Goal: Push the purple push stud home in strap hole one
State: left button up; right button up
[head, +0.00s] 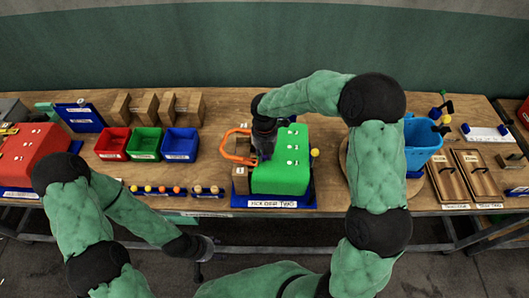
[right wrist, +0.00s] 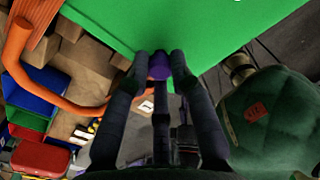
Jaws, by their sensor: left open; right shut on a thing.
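The purple push stud (right wrist: 159,66) is between the fingertips of my right gripper (right wrist: 160,60) in the right wrist view. That gripper is shut on it, close against the green block (right wrist: 210,20); I cannot tell whether the stud touches it. In the head view the right gripper (head: 264,150) is at the left edge of the green block (head: 285,178), and the stud is hidden. The orange strap (head: 230,155) loops out to the left of the block; it also shows in the right wrist view (right wrist: 50,98). Strap hole one is not discernible. My left gripper (head: 203,247) is open and empty, in front of the table.
Red (head: 113,143), green (head: 145,143) and blue (head: 180,144) bins stand left of the block. Small coloured pieces (head: 160,189) line the front edge. A red block (head: 35,152) is far left.

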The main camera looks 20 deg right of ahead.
jog(key=shift+f, duration=0.5)
jog(key=o, duration=0.8)
jog(key=shift+r, duration=0.15)
notch_tip(320, 180, up, 12)
jog(key=shift+f, duration=0.2)
